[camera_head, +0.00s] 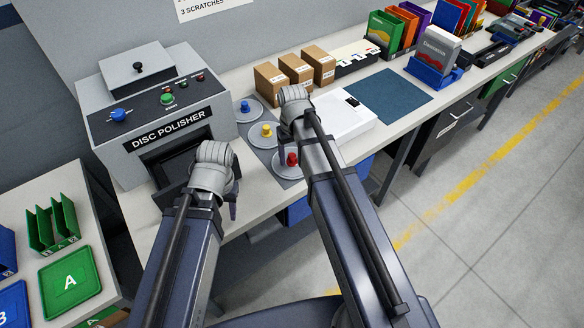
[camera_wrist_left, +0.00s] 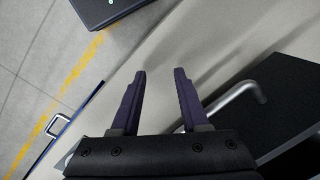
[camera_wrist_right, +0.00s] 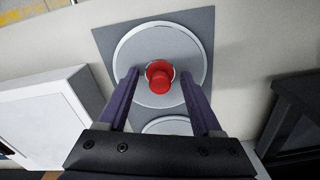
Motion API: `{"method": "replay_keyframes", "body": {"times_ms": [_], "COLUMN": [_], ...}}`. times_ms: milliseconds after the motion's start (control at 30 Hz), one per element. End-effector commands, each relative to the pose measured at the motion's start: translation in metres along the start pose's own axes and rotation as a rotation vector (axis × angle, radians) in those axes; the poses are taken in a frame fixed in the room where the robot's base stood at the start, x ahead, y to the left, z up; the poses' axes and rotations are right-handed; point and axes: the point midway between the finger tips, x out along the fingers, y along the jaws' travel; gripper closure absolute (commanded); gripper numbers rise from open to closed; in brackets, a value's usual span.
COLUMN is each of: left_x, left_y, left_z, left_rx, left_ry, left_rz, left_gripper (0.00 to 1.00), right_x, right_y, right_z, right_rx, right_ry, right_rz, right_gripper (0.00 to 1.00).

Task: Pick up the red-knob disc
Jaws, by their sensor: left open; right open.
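The red-knob disc (camera_wrist_right: 150,42) is a silver round plate with a red knob. It lies flat on a grey mat (camera_wrist_right: 196,28). In the head view its red knob (camera_head: 292,159) shows beside my right arm, which hides part of the plate. In the right wrist view my right gripper (camera_wrist_right: 160,76) is open, with a finger on either side of the knob and a gap at each. I cannot tell its height above the plate. My left gripper (camera_wrist_left: 159,74) is open and empty near the bench's front edge, by the polisher's opening.
A yellow-knob disc (camera_head: 266,130) and a blue-knob disc (camera_head: 246,107) share the mat. The disc polisher (camera_head: 160,110) stands left. A white box (camera_head: 345,108) and several cardboard boxes (camera_head: 297,69) stand close by. A green tray (camera_head: 70,281) lies at lower left.

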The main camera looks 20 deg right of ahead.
Motion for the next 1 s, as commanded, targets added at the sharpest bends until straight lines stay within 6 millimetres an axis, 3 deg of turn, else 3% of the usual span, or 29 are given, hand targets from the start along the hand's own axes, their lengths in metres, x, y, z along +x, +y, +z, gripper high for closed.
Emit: {"method": "replay_keyframes", "body": {"times_ms": [267,867,1000], "left_x": [0.0046,0.0046,0.0046], "left_y": [0.0004,0.0004,0.0004], "left_z": [-0.0003,-0.0003,-0.0003], "left_rx": [0.000,0.000,0.000], "left_ry": [0.000,0.000,0.000], "left_rz": [0.000,0.000,0.000], "left_gripper": [0.55,0.55,0.55], "right_x": [0.0046,0.0046,0.0046], "right_y": [-0.0002,-0.0002,-0.0002], "right_z": [0.0000,-0.0001,-0.0001], "right_rx": [0.000,0.000,0.000], "right_ry": [0.000,0.000,0.000], "right_rz": [0.000,0.000,0.000], "right_gripper": [0.33,0.99,1.00]}}
